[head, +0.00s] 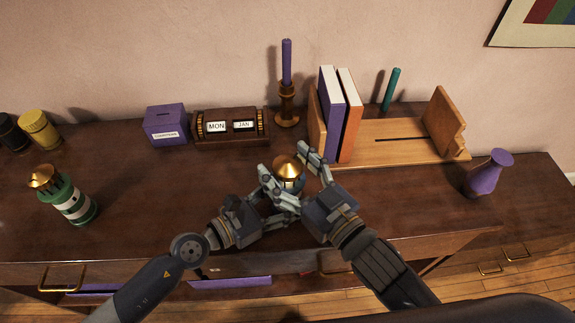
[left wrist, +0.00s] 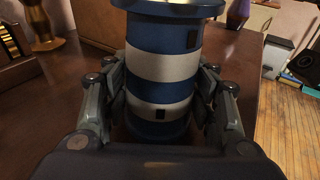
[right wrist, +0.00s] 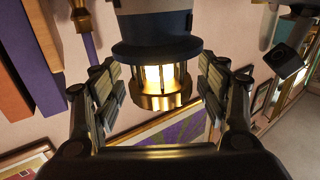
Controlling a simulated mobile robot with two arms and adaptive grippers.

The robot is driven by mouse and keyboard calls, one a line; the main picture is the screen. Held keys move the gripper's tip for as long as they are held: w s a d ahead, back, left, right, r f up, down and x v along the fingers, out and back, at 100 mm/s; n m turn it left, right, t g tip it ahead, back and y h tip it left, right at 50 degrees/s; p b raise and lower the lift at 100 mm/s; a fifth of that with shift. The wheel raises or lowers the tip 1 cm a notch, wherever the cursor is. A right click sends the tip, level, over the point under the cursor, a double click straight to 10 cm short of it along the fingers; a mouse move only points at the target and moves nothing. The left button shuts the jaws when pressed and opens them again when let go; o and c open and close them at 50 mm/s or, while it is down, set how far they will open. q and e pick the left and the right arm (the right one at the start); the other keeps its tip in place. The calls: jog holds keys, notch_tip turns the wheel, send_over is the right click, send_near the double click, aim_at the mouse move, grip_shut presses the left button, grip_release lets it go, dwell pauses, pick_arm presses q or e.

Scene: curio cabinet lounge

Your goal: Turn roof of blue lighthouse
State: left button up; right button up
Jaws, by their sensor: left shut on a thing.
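The blue lighthouse (left wrist: 161,68) has blue and white bands. It stands upright near the front of the cabinet top, and its gold cone roof (head: 287,165) faces up in the head view. My left gripper (left wrist: 160,95) is shut on the banded body from both sides. My right gripper (right wrist: 158,88) is open, with one finger on each side of the lantern and roof. In the right wrist view, which is upside down, the gold roof (right wrist: 160,102) lies between these fingers with gaps on both sides, and the lantern glows. The fingers partly hide the body in the head view.
A green and white lighthouse (head: 75,205) with a gold roof stands at the left. Behind are a purple box (head: 166,125), a calendar block (head: 230,127), a candle holder (head: 287,105) and a book rack (head: 400,140). A purple vase (head: 487,172) stands right. Bare wood lies between.

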pick_arm(q)
jog(key=shift+f, duration=0.2)
pick_arm(e)
jog(key=v, duration=1.2)
dwell(1.4)
pick_arm(q)
jog(key=o, duration=1.5)
jog(key=shift+o, duration=0.5)
jog(key=shift+r, duration=0.1)
